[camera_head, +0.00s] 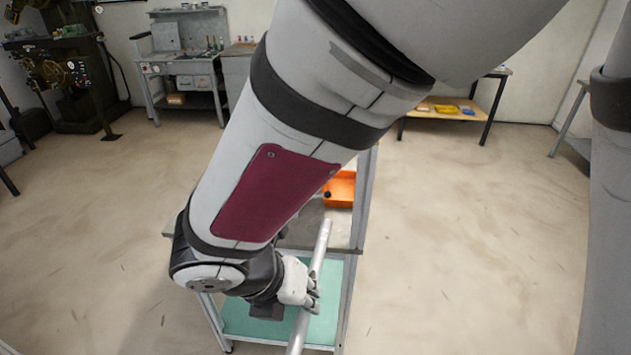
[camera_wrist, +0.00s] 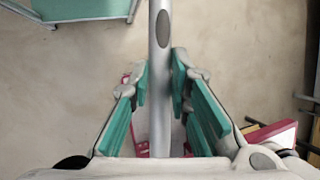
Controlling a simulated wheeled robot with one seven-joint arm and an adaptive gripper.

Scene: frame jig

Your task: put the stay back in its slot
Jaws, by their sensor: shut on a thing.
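The stay is a grey round tube (camera_head: 323,243) held at a tilt beside the cart in the head view, its lower end running out of the picture. In the wrist view the stay (camera_wrist: 160,110) runs straight up between the finger pads and carries a dark oval mark near the top. My gripper (camera_head: 314,291) is shut on the stay. In the wrist view its teal pads (camera_wrist: 160,80) flank the tube on both sides. I cannot make out the slot in either view; my arm covers much of the head view.
A grey cart with a teal lower shelf (camera_head: 238,318) stands under my arm, with an orange bin (camera_head: 341,188) on it. Red parts (camera_wrist: 283,135) show low in the wrist view. Workbenches (camera_head: 185,65) line the back wall. The floor to the right is clear.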

